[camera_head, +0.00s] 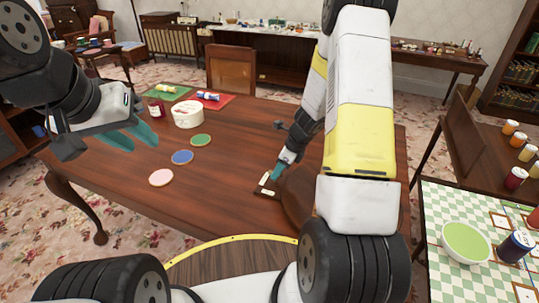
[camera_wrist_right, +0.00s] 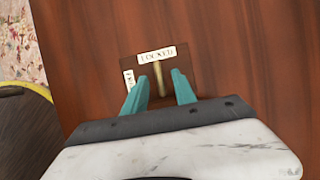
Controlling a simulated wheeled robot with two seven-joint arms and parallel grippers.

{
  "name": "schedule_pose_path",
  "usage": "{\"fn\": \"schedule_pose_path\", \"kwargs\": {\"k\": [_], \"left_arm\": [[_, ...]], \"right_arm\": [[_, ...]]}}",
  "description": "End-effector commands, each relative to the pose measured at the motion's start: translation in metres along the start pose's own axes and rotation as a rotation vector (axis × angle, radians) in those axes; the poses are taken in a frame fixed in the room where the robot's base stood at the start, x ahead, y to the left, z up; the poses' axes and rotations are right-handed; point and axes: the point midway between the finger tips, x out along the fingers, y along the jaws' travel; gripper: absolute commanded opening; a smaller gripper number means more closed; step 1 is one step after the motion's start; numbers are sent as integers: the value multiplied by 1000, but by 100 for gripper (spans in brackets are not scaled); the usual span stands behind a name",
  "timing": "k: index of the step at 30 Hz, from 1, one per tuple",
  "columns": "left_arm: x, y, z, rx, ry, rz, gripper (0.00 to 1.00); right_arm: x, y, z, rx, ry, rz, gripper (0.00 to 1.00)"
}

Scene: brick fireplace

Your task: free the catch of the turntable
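The catch is a small dark plate (camera_wrist_right: 137,66) with a brass lever (camera_wrist_right: 160,78) and two white labels. The lever points at the label reading LOCKED (camera_wrist_right: 157,54); the other label (camera_wrist_right: 129,79) stands sideways at the left and is hard to read. In the head view the catch plate (camera_head: 266,188) lies near the table's front edge. My right gripper (camera_wrist_right: 161,84) is open above it, a finger on each side of the lever, with gaps showing. A brown rounded wooden piece (camera_head: 299,196), perhaps the turntable, is mostly hidden behind my right arm. My left gripper (camera_head: 142,141) is open and empty over the table's left side.
The wooden table (camera_head: 225,195) carries pink (camera_head: 161,177), blue (camera_head: 182,157) and green (camera_head: 201,140) discs. A white round box (camera_head: 187,114), a dark red jar (camera_head: 156,108) and two coloured mats stand behind. A checked side table (camera_head: 440,265) with a bowl (camera_head: 466,243) is at right.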

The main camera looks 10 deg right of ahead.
Motion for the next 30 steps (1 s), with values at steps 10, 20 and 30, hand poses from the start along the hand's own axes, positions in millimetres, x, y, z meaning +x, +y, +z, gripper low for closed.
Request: {"fn": "schedule_pose_path", "kwargs": {"k": [10,20,30], "left_arm": [[0,0,0,0,0,0,34],[0,0,0,0,0,0,34],[0,0,0,0,0,0,34]], "right_arm": [[0,0,0,-1,0,0,0],[0,-1,0,-56,0,22,0],[0,-4,0,-286,1,117,0]]}}
